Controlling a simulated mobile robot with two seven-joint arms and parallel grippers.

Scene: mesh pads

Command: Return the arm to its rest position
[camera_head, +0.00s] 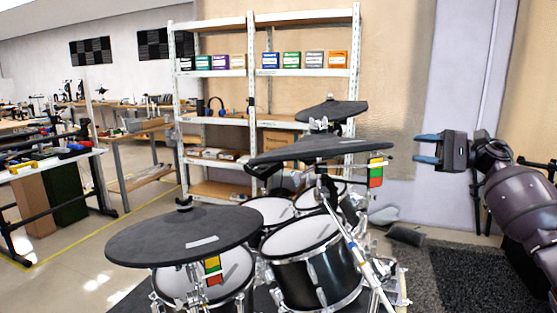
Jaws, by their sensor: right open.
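My right gripper (417,148) is at the right side of the view, raised to the right of the drum kit. Its two blue fingers point left and stand apart with a gap between them, and nothing is between them. My right arm (522,200) comes in from the right edge, with a dark purple-grey link behind the gripper. The gripper appears apart from the drum kit. My left gripper and left arm are not in view.
An electronic drum kit fills the centre, with dark cymbals (185,236) and white-headed drums (300,237). Coloured tags (375,176) hang below two cymbals. A shelf rack (253,70) with small boxes stands behind. Workbenches (45,165) are at left. A dark rug (465,275) lies at lower right.

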